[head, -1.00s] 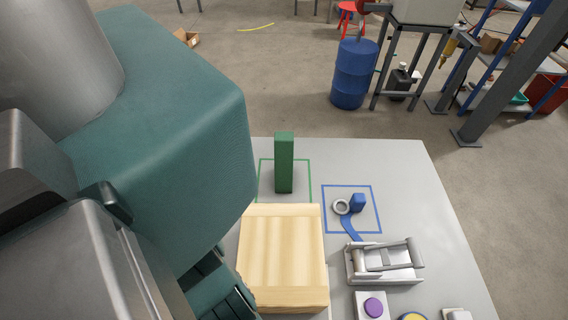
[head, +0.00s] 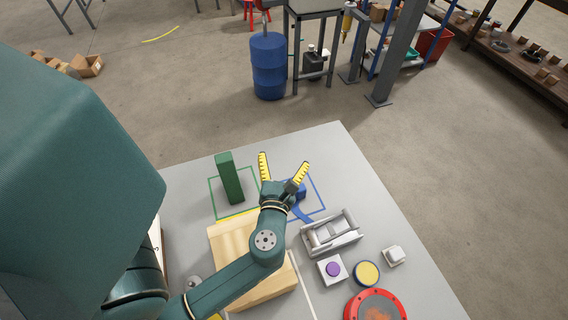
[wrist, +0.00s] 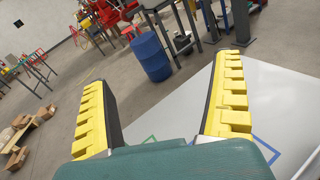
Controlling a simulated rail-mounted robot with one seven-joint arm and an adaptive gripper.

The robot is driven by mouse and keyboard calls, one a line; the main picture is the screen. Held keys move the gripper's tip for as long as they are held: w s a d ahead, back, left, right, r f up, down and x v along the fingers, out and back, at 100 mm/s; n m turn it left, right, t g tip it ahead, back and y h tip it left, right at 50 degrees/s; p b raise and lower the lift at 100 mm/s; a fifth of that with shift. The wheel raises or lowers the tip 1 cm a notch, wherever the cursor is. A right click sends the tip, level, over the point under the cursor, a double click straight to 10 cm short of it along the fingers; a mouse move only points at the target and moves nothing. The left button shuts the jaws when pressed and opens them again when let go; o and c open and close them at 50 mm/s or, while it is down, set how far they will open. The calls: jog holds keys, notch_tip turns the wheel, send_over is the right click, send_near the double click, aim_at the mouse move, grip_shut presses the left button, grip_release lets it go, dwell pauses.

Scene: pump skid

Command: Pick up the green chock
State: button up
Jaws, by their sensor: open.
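The green chock (head: 229,178) is an upright green block standing inside a green outlined square on the grey table (head: 330,142). My gripper (head: 281,169) is open and empty, to the right of the chock and apart from it, over the area by the blue outlined square. In the wrist view my gripper's yellow ridged fingers (wrist: 160,105) are spread wide with nothing between them. The chock does not show in the wrist view; only part of a green outline shows there.
A wooden block (head: 232,240) lies in front of the chock, partly under my arm. A blue part (head: 300,190) sits in the blue square behind my gripper. A grey clamp-like fixture (head: 331,232), a purple button (head: 333,269) and a yellow button (head: 367,273) stand to the right.

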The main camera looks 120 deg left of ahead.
aim_at(224, 159)
jog(key=s+d+f+n+g+h, duration=0.2)
jog(key=s+d+f+n+h, duration=0.25)
jog(key=s, duration=0.25)
jog(key=s+d+f+n+g+h, duration=0.2)
jog(key=s+d+f+n+h, duration=0.1)
jog(key=s+d+f, duration=0.25)
jog(key=shift+y, duration=0.25)
jog(key=b+x, duration=0.1)
jog(key=x, duration=0.2)
jog(key=b+x, duration=0.1)
jog(key=x, duration=0.3)
jog(key=b+x, duration=0.1)
jog(key=x, duration=0.3)
jog(key=shift+a+r, duration=0.1)
jog(key=shift+r, duration=0.2)
jog(key=b+x, duration=0.3)
jog(key=x, duration=0.2)
jog(key=shift+s+a+f, duration=0.15)
jog(key=shift+a+f, duration=0.05)
jog(key=shift+f, duration=0.1)
jog(key=shift+s+a, duration=0.15)
jog(key=shift+r, duration=0.2)
jog(key=c, duration=1.3)
